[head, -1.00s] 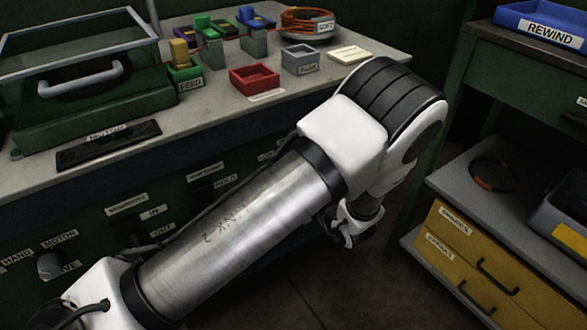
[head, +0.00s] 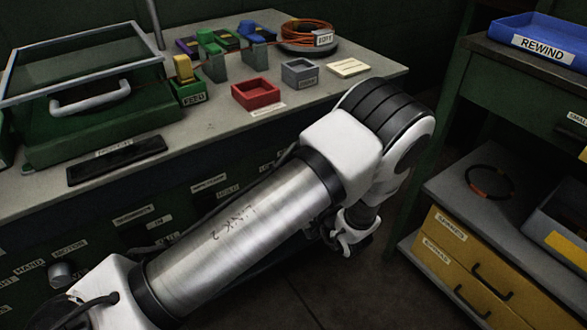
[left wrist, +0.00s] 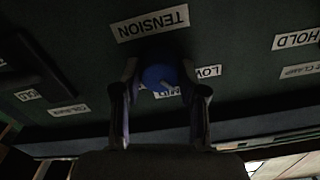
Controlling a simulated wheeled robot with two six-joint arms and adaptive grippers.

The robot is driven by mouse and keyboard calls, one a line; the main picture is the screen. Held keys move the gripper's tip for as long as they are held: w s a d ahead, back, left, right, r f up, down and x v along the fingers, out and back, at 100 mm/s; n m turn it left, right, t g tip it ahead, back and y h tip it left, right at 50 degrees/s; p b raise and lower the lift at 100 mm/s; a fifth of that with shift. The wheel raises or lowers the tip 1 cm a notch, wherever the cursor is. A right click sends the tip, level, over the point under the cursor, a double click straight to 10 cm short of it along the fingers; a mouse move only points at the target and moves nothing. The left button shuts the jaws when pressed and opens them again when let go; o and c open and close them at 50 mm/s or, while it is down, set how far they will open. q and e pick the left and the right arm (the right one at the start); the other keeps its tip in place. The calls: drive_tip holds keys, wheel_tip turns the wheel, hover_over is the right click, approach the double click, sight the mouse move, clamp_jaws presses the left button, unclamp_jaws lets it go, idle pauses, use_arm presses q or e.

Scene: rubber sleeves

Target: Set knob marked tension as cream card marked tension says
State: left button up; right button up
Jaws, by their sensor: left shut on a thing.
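In the left wrist view, the blue tension knob (left wrist: 160,76) sits on the dark green panel beside an upside-down TENSION label (left wrist: 152,23). LOW (left wrist: 208,72) and a partly hidden MID label (left wrist: 168,92) are near it. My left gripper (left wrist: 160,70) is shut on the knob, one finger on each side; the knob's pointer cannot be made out. In the head view, my left arm hides the knob and fingers. A cream card or stack (head: 348,67) lies at the bench's right back; no writing on it is legible. My right gripper is not in view.
On the bench (head: 215,125) stand a red tray (head: 255,94), a grey box (head: 300,72), a green FEED box (head: 188,91) and an orange coil (head: 310,35). A shelf unit with yellow drawers (head: 470,268) and a blue REWIND tray (head: 540,40) is at the right.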

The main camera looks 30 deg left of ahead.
use_arm(q)
drive_tip(key=shift+m+p, duration=2.2)
drive_tip(key=shift+m, duration=1)
drive_tip(key=o, duration=1.1)
drive_tip(key=shift+o, duration=0.2)
